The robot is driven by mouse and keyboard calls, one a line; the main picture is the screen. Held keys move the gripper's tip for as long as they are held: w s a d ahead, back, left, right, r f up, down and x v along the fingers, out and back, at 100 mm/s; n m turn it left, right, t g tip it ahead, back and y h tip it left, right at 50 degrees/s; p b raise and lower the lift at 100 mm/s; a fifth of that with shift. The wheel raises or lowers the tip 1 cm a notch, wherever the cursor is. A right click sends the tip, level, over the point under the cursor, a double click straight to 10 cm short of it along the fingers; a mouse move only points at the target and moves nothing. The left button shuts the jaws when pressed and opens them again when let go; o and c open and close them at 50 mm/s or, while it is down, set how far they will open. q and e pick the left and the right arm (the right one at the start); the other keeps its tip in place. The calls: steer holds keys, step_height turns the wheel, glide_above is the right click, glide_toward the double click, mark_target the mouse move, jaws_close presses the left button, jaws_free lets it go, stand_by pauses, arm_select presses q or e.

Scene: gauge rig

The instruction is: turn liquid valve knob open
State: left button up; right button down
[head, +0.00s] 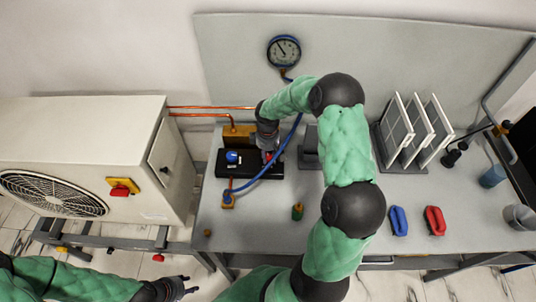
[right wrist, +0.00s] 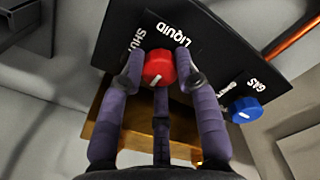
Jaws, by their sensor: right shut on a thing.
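The liquid valve knob (right wrist: 159,68) is red with a white pointer mark. It sits on a black panel (right wrist: 222,52) beside white lettering LIQUID and SHUT. My right gripper (right wrist: 159,62) is shut on this knob, with fingers at its left and right sides. In the head view my right gripper (head: 268,141) reaches down over the black manifold (head: 250,171) and mostly hides the red knob. My left gripper (head: 177,288) is low in the head view, away from the bench and too small to read.
A blue knob (right wrist: 245,110) labelled GAS is on the same panel. A blue hose (head: 281,158) runs from the manifold up to a dial gauge (head: 284,51). The outdoor unit (head: 75,150) stands at left. Blue (head: 398,221) and red (head: 435,221) handled items lie at right.

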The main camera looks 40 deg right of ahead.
steer(key=shift+w+d+r, duration=0.1)
steer(key=shift+w+r, duration=0.2)
steer(key=shift+w, duration=0.05)
steer(key=c, duration=1)
jaws_free()
steer(key=shift+o, duration=0.5)
steer(key=shift+f, duration=0.15)
steer(key=shift+s, duration=0.1)
step_height(320, 180, up, 12)
